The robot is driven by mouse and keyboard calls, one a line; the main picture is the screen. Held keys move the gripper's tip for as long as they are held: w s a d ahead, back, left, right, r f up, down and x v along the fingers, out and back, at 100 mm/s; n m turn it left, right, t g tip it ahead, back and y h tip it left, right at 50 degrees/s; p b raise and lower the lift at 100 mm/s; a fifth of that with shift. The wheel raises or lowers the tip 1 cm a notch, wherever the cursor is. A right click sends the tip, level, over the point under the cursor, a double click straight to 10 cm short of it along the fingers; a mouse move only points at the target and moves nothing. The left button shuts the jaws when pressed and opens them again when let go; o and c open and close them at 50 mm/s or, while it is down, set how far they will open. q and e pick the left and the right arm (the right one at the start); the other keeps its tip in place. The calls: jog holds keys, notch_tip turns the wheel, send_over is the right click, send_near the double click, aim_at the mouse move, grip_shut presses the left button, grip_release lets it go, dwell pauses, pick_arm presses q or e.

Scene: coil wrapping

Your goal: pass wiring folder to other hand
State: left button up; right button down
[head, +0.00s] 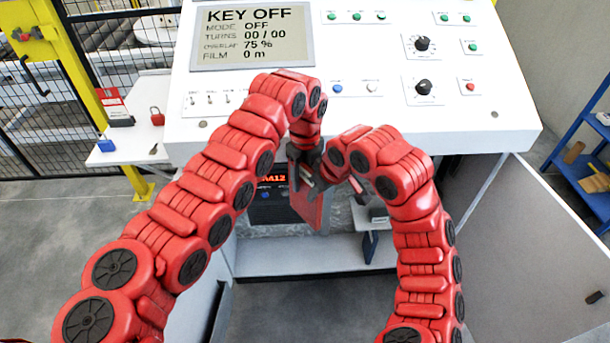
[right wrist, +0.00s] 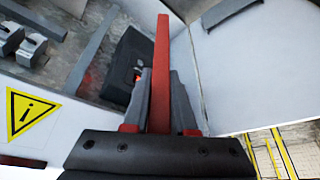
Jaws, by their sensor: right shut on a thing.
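The red wiring folder (head: 312,207) hangs below the console front in the head view, partly hidden by my grippers. In the right wrist view it appears edge-on as a tall red strip (right wrist: 162,60) between my right gripper's fingers. My right gripper (head: 322,186) is shut on it; its fingers also show in the right wrist view (right wrist: 160,105). My left gripper (head: 301,172) points down close to the folder's top, right beside the right gripper. Its fingertips are small and partly covered, so I cannot tell whether they touch or grip the folder.
The white console (head: 350,110) with knobs and a "KEY OFF" screen (head: 252,36) stands just above my grippers. Below is an open cabinet with a dark device with a red display (head: 272,180). A side shelf (head: 128,148) holds padlocks. A blue rack (head: 590,150) stands right.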

pick_arm(q)
grip_shut()
pick_arm(e)
jog(key=shift+a, duration=0.1)
jog(key=c, duration=0.6)
grip_release()
jog(key=shift+c, duration=0.2)
jog(key=shift+r, duration=0.1)
